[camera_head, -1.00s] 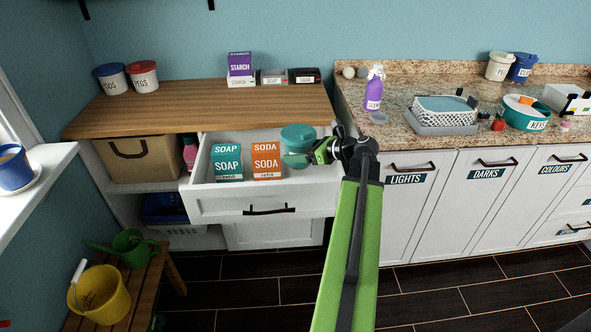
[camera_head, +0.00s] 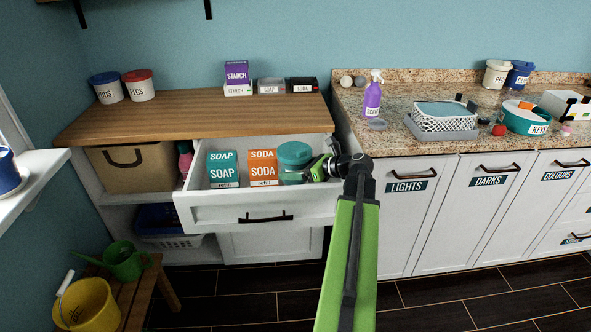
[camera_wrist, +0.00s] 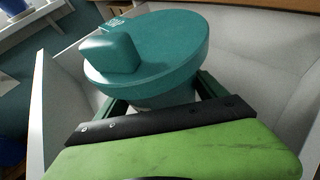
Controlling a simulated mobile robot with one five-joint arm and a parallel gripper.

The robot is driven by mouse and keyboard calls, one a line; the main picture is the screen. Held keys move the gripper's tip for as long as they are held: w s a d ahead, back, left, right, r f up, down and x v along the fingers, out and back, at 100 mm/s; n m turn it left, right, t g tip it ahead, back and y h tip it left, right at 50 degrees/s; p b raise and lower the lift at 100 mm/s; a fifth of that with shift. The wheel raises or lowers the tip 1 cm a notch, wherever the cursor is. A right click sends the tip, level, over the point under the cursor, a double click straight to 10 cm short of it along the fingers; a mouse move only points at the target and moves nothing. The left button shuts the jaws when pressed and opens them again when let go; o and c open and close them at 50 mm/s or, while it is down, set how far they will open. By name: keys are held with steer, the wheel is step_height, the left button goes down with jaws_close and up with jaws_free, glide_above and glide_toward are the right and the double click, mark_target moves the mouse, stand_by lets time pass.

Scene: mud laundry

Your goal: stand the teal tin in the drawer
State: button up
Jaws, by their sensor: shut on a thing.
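The teal tin (camera_head: 294,158) has a round lid and is upright inside the open white drawer (camera_head: 250,207), just right of the soda box. My gripper (camera_head: 308,170) is shut on the tin from the right. In the wrist view the tin's lid (camera_wrist: 150,48), with a raised knob, fills the middle, and the gripper's fingers lie on either side of the body below it. The drawer's pale walls (camera_wrist: 285,55) surround it there. The tin's base is hidden, so I cannot tell whether it touches the drawer floor.
A teal soap box (camera_head: 223,170) and an orange soda box (camera_head: 262,168) stand in the drawer's left and middle. The wooden counter (camera_head: 200,115) lies behind and above the drawer. The granite counter (camera_head: 400,138) and its cabinets stand close on the right.

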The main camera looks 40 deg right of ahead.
steer(key=shift+f, duration=0.35)
steer(key=o, duration=1.5)
steer(key=shift+r, duration=0.2)
steer(key=shift+s+d+r+p, duration=0.1)
steer(key=shift+s+r+p, duration=0.15)
steer(key=shift+r+p, duration=0.2)
steer(key=shift+s+d+r+p, duration=0.1)
steer(key=shift+s+r+p, duration=0.15)
steer(key=shift+r+p, duration=0.2)
steer(key=p+v, duration=0.3)
steer(key=v, duration=0.7)
steer(key=shift+s+p, duration=0.3)
steer(key=shift+s, duration=0.1)
